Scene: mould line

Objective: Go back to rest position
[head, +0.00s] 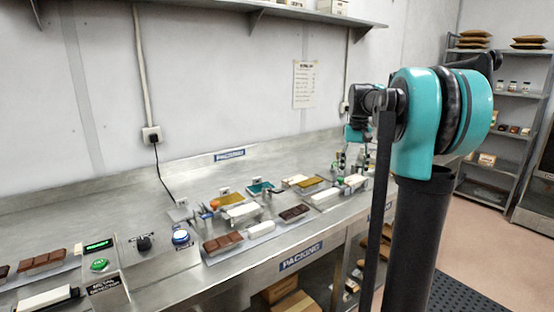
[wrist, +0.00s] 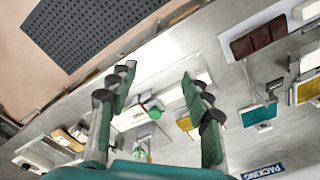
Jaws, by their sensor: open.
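My gripper (wrist: 158,78) is open in the wrist view. Its two dark green fingers stand well apart with nothing held between them. Behind and below the fingers lies the steel bench with small items, out of the gripper's hold. In the head view my teal and black arm stands at the right, folded out over the far end of the bench. My fingers there are small and partly hidden by my own arm, near the bottles on the bench.
The steel bench (head: 120,208) runs along the wall with chocolate bars (head: 223,242), white blocks and trays. A metal detector box (head: 103,268) stands front left. A shelf (head: 270,14) hangs above. A rack (head: 515,99) stands back right. A dark perforated mat (wrist: 85,35) lies on the floor.

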